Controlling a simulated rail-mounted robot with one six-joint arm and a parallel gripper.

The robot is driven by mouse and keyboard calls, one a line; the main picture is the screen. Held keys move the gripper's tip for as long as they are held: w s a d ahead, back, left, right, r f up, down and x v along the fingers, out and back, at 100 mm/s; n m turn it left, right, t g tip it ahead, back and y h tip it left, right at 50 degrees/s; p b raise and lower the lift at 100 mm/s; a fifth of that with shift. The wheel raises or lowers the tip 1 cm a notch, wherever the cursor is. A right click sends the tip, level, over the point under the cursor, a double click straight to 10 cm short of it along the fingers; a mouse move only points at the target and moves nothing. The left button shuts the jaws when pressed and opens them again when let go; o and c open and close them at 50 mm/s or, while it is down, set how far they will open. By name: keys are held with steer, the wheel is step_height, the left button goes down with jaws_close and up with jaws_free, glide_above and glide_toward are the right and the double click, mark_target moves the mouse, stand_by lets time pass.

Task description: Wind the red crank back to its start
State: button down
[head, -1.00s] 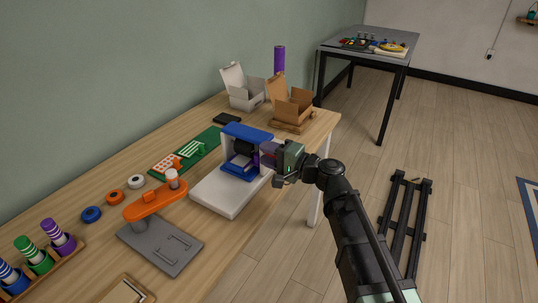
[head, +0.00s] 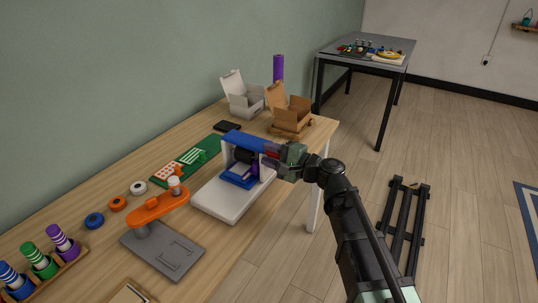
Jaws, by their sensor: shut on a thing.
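A small machine with a white base (head: 230,205) and a blue top bar (head: 243,140) stands on the wooden workbench. Inside its frame are a dark roller and a blue block (head: 238,176), with a purple part (head: 255,168) at its right side. My gripper (head: 271,152) is at the right end of the machine, just under the top bar. It is shut on the red crank, of which only a small red patch (head: 270,155) shows between the jaws. The rest of the crank is hidden by the gripper.
An orange arm with a white knob (head: 158,206) stands on a grey plate (head: 170,252) in front. A green board (head: 185,165), several rings and a rack of striped cylinders lie left. Open boxes (head: 290,112) stand behind.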

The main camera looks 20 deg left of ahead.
steer(key=c, duration=0.9)
jaws_free()
steer(key=shift+w+d, duration=0.1)
steer(key=shift+w, duration=0.15)
steer(key=shift+s, duration=0.1)
